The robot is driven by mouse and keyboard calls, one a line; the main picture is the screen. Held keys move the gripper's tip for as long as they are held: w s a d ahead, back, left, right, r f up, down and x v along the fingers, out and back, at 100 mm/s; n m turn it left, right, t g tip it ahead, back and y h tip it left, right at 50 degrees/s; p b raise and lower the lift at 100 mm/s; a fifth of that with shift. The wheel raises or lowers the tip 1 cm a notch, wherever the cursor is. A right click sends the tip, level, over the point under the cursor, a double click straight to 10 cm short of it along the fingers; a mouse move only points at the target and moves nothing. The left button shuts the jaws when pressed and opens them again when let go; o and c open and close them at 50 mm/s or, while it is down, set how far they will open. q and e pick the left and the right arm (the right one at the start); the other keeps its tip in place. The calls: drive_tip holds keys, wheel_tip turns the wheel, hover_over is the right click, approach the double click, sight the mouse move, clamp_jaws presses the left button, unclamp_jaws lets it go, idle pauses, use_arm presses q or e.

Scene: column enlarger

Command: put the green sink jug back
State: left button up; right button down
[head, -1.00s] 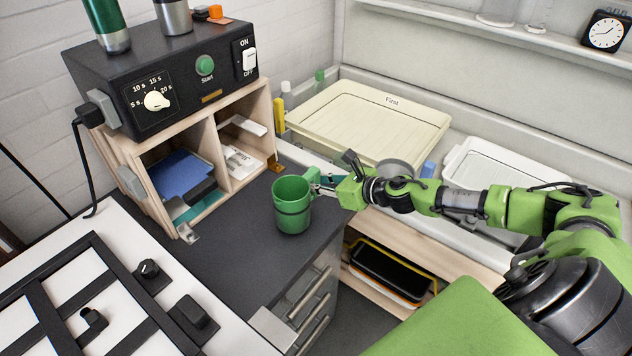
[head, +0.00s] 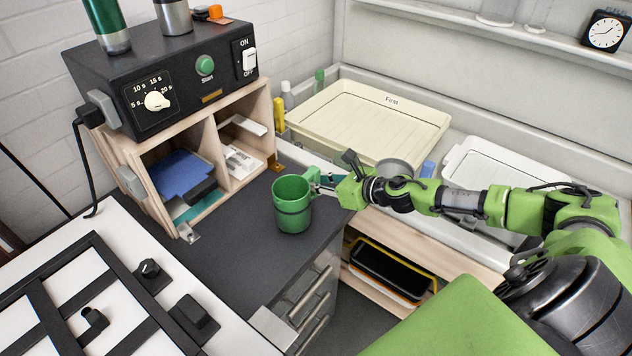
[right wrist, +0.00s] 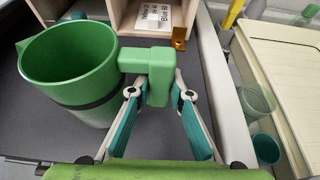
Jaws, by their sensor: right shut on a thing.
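The green jug (head: 292,206), with a dark band around it, is upright at the dark countertop (head: 235,255). I cannot tell whether its base touches the top. My right gripper (head: 322,187) reaches in from the right and is shut on the jug's handle. In the right wrist view the jug (right wrist: 72,70) is at the left, its mouth open and empty-looking. There the squared handle (right wrist: 159,68) sits between the fingertips of the right gripper (right wrist: 160,93). My left gripper is not in view.
A wooden cubby (head: 270,125) under the black timer box (head: 150,75) stands behind the jug. The sink, with a cream "First" tray (head: 370,115) and a white tray (head: 500,165), lies right. The dark top is clear left and in front of the jug.

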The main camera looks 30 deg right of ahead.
drive_tip(key=shift+f+b, duration=0.65)
idle(0.8)
drive_tip(key=c, duration=1.8)
unclamp_jaws()
drive_tip(key=shift+s, duration=0.1)
